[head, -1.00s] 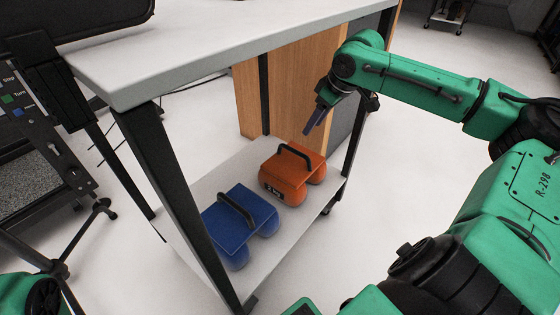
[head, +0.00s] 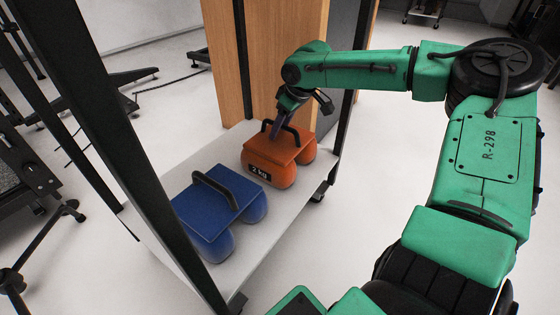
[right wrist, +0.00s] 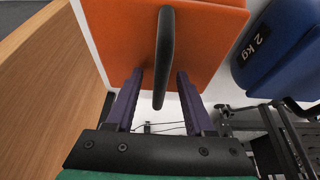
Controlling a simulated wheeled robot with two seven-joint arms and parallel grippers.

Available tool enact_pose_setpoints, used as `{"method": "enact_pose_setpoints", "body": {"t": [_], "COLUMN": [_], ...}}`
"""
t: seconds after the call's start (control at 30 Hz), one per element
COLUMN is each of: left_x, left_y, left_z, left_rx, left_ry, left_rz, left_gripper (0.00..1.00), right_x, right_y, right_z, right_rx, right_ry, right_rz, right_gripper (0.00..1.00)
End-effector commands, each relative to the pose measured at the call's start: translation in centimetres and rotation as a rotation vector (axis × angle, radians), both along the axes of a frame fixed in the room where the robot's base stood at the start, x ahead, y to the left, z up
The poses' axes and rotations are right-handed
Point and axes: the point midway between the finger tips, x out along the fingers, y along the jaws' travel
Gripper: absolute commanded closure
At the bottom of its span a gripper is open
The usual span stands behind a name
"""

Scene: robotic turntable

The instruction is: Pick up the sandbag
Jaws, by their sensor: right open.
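An orange sandbag (head: 270,172) with a black handle and a "2 kg" label sits on the cart's lower shelf. It also shows in the right wrist view (right wrist: 205,45). A blue sandbag (head: 212,225) with a black handle sits nearer on the same shelf; part of it shows in the right wrist view (right wrist: 285,45). My right gripper (head: 275,130) is at the orange sandbag's handle. In the right wrist view, its purple fingers (right wrist: 158,90) are apart, with the black handle (right wrist: 165,60) between them. Contact is not clear. My left gripper is out of view.
The white lower shelf (head: 262,258) has black posts (head: 165,180) at its corners. A wooden panel (head: 240,60) stands close behind the orange sandbag. A dark stand (head: 25,190) is at the left.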

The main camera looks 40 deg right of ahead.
Motion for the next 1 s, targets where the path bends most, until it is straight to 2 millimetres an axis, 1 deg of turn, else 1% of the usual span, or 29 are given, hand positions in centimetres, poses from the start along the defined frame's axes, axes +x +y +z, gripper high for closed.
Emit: {"method": "enact_pose_setpoints", "body": {"t": [0.03, 0.2, 0.27, 0.3, 0.33, 0.37, 1.0], "left_x": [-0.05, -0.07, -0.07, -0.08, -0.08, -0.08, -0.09], "left_y": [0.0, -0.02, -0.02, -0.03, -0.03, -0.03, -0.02], "left_z": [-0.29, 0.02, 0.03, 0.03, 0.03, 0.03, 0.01], "left_rx": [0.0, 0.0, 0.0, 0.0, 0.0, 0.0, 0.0], "left_ry": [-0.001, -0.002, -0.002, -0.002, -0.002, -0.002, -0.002], "left_rz": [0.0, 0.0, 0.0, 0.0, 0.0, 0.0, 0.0], "left_gripper": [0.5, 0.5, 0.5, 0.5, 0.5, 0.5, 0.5], "right_x": [0.14, 0.12, 0.12, 0.11, 0.1, 0.1, 0.07], "right_y": [0.03, 0.02, 0.02, 0.02, 0.02, 0.02, 0.0], "right_z": [-0.23, 0.07, 0.07, 0.07, 0.06, 0.06, 0.03], "right_rx": [-0.001, 0.0, 0.0, 0.0, 0.0, 0.0, 0.0], "right_ry": [-0.002, -0.002, -0.002, -0.002, -0.002, -0.002, -0.001], "right_rz": [0.001, 0.001, 0.001, 0.001, 0.001, 0.001, 0.0], "right_gripper": [0.47, 0.47, 0.7, 0.85, 0.96, 1.0, 1.0]}}
